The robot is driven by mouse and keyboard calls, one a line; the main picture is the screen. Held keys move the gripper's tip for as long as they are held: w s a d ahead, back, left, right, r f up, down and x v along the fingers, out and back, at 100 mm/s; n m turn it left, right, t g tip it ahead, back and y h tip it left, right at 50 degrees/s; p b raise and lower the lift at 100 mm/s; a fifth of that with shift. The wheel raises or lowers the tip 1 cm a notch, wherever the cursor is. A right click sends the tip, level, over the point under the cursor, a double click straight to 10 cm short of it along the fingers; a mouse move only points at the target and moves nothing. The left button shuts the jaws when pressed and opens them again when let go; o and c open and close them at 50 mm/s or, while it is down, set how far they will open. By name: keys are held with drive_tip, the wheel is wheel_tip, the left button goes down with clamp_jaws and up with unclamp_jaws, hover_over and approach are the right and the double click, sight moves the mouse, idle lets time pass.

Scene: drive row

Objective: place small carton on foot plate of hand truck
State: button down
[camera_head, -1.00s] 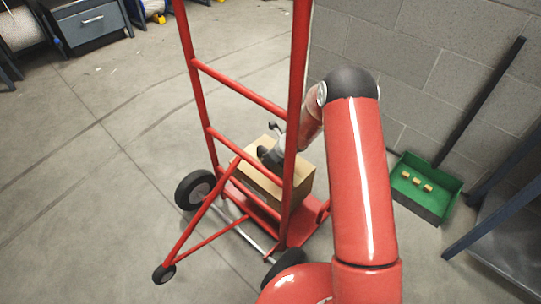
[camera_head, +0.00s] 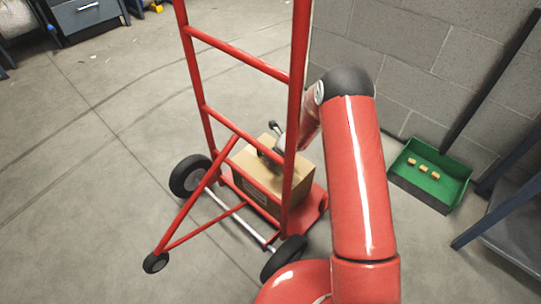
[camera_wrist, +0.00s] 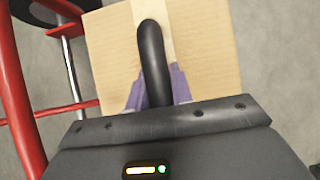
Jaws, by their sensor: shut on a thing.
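The small carton (camera_head: 262,171) is a tan cardboard box with a tape strip and a label, seen partly behind the bars of the red hand truck (camera_head: 205,115). It also fills the upper middle of the wrist view (camera_wrist: 215,45). The red foot plate (camera_head: 317,205) shows to the right of the carton's base. The carton sits over the plate, very low; whether it touches is hidden.
The truck's black wheels (camera_head: 190,176) and rear support stand on the near side. A green tray (camera_head: 430,190) with several small tan blocks lies by the grey block wall at right, near a dark table. Floor to the left is open.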

drive_tip(key=shift+w+r, duration=0.1)
drive_tip(key=shift+r, duration=0.05)
drive_tip(key=c, duration=1.2)
unclamp_jaws()
drive_tip(key=shift+c, duration=0.2)
drive_tip(key=shift+r, duration=0.15)
drive_tip(key=p+v, duration=0.2)
drive_tip(key=v, duration=0.9)
drive_tip(key=shift+s+d+r, duration=0.1)
drive_tip(key=shift+s+r, duration=0.15)
